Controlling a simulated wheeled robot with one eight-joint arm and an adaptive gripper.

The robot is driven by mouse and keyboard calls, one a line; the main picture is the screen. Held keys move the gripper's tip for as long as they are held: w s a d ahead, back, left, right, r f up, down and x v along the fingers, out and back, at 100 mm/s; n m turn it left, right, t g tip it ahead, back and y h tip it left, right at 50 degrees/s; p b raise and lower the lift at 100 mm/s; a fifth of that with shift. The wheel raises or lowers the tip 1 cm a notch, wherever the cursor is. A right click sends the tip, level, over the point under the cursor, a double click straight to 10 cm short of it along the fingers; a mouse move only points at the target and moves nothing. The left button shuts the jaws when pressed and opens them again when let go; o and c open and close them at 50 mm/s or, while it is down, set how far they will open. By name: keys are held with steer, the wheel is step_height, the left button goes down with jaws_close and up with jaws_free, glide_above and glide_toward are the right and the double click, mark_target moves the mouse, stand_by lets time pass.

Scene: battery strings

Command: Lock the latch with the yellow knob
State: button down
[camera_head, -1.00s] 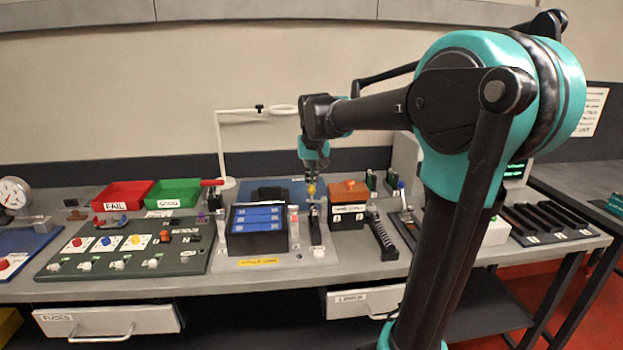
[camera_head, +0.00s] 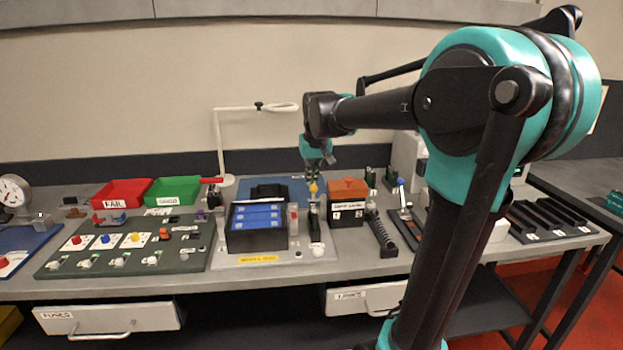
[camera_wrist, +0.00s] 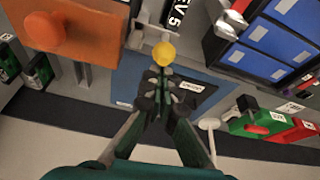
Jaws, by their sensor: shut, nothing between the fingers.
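The yellow knob (camera_head: 313,188) of the latch stands between the black battery box and the brown-orange box. The wrist view shows the yellow knob (camera_wrist: 164,54) in front of my fingertips. My gripper (camera_wrist: 163,78) is shut and empty, its fingertips very close to the knob; I cannot tell whether they touch it. In the head view my gripper (camera_head: 315,176) points down just above and behind the knob. The latch body below the knob is small and partly hidden, so its position is unclear.
The black battery box (camera_head: 256,236) with blue cells is left of the latch. The brown-orange box (camera_head: 348,189) is close on the right. A blue mat (camera_wrist: 140,77) lies behind. Red (camera_head: 118,193) and green (camera_head: 174,191) bins stand at back left, near a white lamp stand (camera_head: 219,150).

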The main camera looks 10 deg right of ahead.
steer(key=shift+w, duration=0.1)
step_height(320, 180, up, 10)
stand_by(0.7)
steer(key=shift+w, duration=0.1)
